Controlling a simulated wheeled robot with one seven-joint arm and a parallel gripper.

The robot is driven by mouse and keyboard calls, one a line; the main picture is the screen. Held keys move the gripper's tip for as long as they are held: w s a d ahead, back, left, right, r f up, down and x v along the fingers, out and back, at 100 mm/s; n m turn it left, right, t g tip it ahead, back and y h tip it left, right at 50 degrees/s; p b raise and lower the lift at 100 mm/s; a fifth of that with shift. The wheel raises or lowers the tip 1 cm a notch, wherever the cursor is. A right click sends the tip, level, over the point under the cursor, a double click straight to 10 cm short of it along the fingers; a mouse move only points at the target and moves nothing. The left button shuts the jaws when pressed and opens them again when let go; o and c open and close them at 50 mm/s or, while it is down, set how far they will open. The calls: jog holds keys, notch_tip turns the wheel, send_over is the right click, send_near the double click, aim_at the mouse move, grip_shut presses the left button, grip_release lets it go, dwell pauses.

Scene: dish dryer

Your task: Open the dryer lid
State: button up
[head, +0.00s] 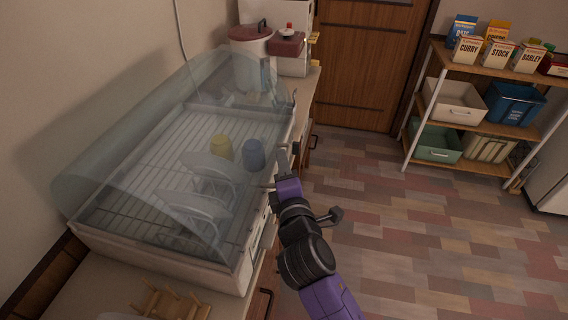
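The dish dryer (152,247) is a long white box on the counter at the left in the head view. Its clear curved lid (110,130) arches over the rack and appears lowered, with its front edge along the dryer's right side. My gripper (271,168) is at that right side, around the middle of its length. Its fingers look spread apart, with nothing visible between them. I cannot tell whether a finger touches the lid edge or the dryer front.
Inside the dryer are a yellow cup (222,148), a blue cup (253,154) and white plates (196,212). A red-lidded white canister (250,55) stands behind. A wooden rack (168,303) is at the near counter. Open floor (430,235) lies right, before a shelf (480,75).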

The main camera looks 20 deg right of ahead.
jog(key=shift+w, duration=0.15)
grip_shut()
jog(key=shift+f, duration=0.1)
dwell(1.3)
